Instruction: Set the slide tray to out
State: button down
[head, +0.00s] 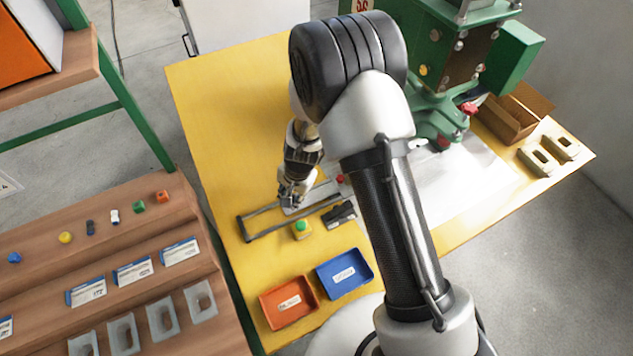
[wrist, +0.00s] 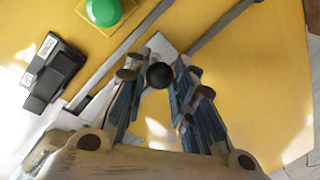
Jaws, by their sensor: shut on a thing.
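The slide tray (head: 321,197) is a light grey plate between two dark rails (head: 262,234) on the yellow table. It sits toward the rails' right end, on the side of the green machine. The rails' left part is bare, closed by a crossbar. In the wrist view the tray's pale end (wrist: 158,47) shows with a round black knob (wrist: 160,75) on it. My gripper (head: 291,194) is over the tray's left end. In the wrist view its fingertips (wrist: 158,76) are on either side of the knob, shut on it. My fingers hide part of the tray.
A green button on a yellow box (head: 302,230) and a black block-like device (head: 340,215) stand close in front of the rails. The green machine (head: 455,60) stands right. The table's left area is clear.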

jog(key=s+a+p, duration=0.1)
jog(key=a, duration=0.2)
jog(key=s+a+p, duration=0.1)
jog(key=s+a, duration=0.1)
jog(key=a, duration=0.2)
jog(key=s+a+p, duration=0.1)
jog(key=a, duration=0.2)
jog(key=shift+s+a+p, duration=0.25)
jog(key=shift+a+p, duration=0.1)
jog(key=c, duration=1.8)
grip_release()
jog(key=shift+a, duration=0.1)
jog(key=o, duration=0.3)
jog(key=shift+s+a, duration=0.1)
jog(key=shift+a, duration=0.05)
jog(key=shift+o, duration=0.9)
jog(key=shift+r, duration=0.3)
notch_tip(320, 180, up, 11)
jog(key=s+d, duration=0.1)
jog(key=d, duration=0.1)
